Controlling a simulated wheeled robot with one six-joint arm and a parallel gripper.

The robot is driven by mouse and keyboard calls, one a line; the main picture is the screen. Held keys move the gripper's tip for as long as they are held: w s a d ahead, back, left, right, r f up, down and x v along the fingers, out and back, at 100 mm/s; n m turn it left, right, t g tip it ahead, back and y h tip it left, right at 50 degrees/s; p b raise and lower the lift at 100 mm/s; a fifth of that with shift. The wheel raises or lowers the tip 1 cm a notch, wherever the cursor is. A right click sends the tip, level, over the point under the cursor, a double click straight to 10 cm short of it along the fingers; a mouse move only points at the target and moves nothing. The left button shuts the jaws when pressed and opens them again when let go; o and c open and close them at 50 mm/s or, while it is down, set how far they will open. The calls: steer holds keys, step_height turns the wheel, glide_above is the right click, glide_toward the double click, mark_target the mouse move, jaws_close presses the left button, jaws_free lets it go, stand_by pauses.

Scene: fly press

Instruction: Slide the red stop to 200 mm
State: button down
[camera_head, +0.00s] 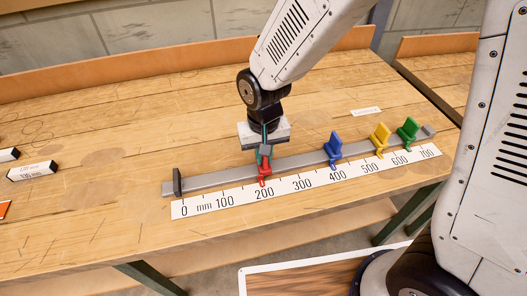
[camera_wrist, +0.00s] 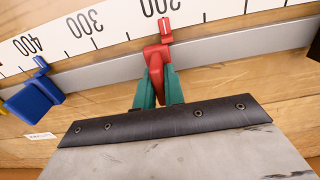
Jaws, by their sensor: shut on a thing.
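The red stop (camera_head: 264,170) sits on the grey rail (camera_head: 218,178). Its pointer is beside the 200 mark of the white scale (camera_head: 350,170). In the wrist view the red stop (camera_wrist: 157,55) shows at the top middle, its pointer tip lying just by the 200 label, as closely as I can tell. My gripper (camera_head: 264,150) is above the rail, shut on the red stop. Its green fingers (camera_wrist: 159,88) press on both sides of the stop's upright part.
A blue stop (camera_head: 333,147) stands near 400, with yellow (camera_head: 380,137) and green (camera_head: 407,131) stops farther right. A dark end block (camera_head: 178,181) closes the rail's left end. The rail is clear from the red stop to either neighbour. Small labelled blocks (camera_head: 33,170) lie far left.

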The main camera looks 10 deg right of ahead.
steer(key=c, duration=1.5)
jaws_free()
step_height(320, 180, up, 8)
steer(key=shift+f, duration=0.1)
steer(key=shift+m+t, duration=0.7)
steer(key=s+d+r, duration=0.4)
steer(key=s+d, duration=0.1)
steer(key=d, duration=0.1)
steer(key=s+d+r, duration=0.5)
steer(key=s+d, duration=0.1)
steer(key=d, duration=0.1)
steer(key=s+d+r, duration=0.4)
steer(key=s+d, duration=0.2)
steer(key=d, duration=0.1)
steer(key=shift+d+r, duration=0.25)
